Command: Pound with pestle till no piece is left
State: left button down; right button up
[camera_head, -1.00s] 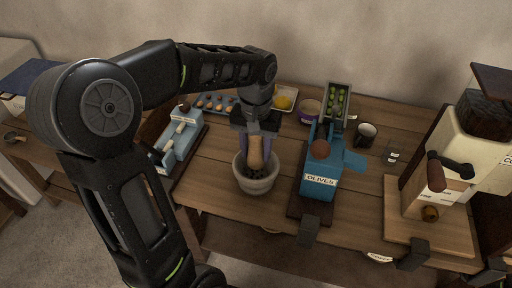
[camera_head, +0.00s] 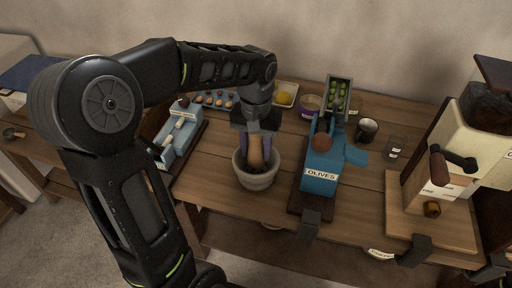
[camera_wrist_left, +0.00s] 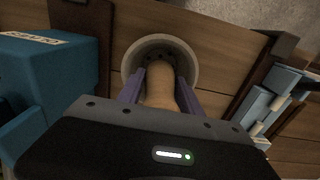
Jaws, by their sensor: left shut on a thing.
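A grey stone mortar (camera_head: 257,182) stands on the wooden table in the head view; its rim also shows in the left wrist view (camera_wrist_left: 190,60). A wooden pestle (camera_head: 256,152) is upright with its lower end inside the mortar; it also shows in the left wrist view (camera_wrist_left: 160,88). My left gripper (camera_head: 257,143) is above the mortar, its purple fingers shut around the pestle. Dark bits show in the mortar in the left wrist view, but the pestle and fingers hide most of the inside. My right gripper is not in view.
The blue olives device (camera_head: 320,175) stands close right of the mortar. A light-blue device (camera_head: 178,138) is at left. A cream grinder (camera_head: 462,150) stands at far right. A dark cup (camera_head: 367,130) and a yellow-filled dish (camera_head: 284,94) are behind.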

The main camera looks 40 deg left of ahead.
pick_arm(q)
jog(key=shift+f+b, duration=1.3)
jog(key=shift+f, duration=0.65)
jog(key=shift+r+p, duration=1.95)
jog(key=shift+r, duration=0.4)
jog(key=shift+f, duration=0.15)
jog(key=shift+f+b, duration=1.85)
jog(key=shift+f, duration=0.45)
jog(key=shift+r+p, duration=2)
jog(key=shift+r, duration=0.45)
jog(key=shift+f, duration=0.1)
